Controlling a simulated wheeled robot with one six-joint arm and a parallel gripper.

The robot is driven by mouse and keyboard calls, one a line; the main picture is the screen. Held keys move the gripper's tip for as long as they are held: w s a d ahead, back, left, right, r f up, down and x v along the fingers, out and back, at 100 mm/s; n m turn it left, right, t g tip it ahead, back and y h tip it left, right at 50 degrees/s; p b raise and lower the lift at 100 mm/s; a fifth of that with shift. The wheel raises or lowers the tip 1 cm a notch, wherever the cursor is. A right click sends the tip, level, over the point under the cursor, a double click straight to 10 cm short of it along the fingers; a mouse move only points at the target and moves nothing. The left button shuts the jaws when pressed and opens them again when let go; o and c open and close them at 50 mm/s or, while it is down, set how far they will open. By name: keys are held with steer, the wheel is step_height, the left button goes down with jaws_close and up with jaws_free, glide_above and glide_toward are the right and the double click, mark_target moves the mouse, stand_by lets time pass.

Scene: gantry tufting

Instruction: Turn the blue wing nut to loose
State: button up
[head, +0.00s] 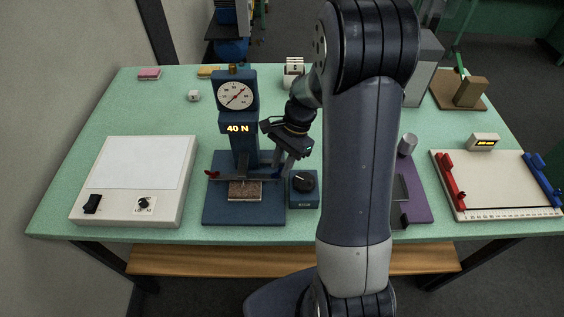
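The blue press stand (245,203) has a dial gauge (235,96) and a lit "40 N" readout (237,129). A thin bar (240,178) crosses its front over a brown tufted sample (245,190). A red wing nut (212,174) sits at the bar's left end. The blue wing nut (277,175) is at the right end, small and partly hidden by my gripper. My gripper (282,171) points down at that right end, with its fingertips at or very close to the blue nut. Whether the fingers touch or grip it is too small to tell.
A small blue box with a black knob (304,182) stands just right of the press. A white light box (134,182) lies left. My arm hides much of a purple base (414,196). A white board with red and blue clamps (498,188) is at right.

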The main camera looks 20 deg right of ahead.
steer(key=shift+r, duration=0.1)
steer(key=b+v, duration=0.1)
steer(key=v, duration=0.9)
steer(key=shift+r, duration=0.3)
steer(key=shift+d, duration=0.2)
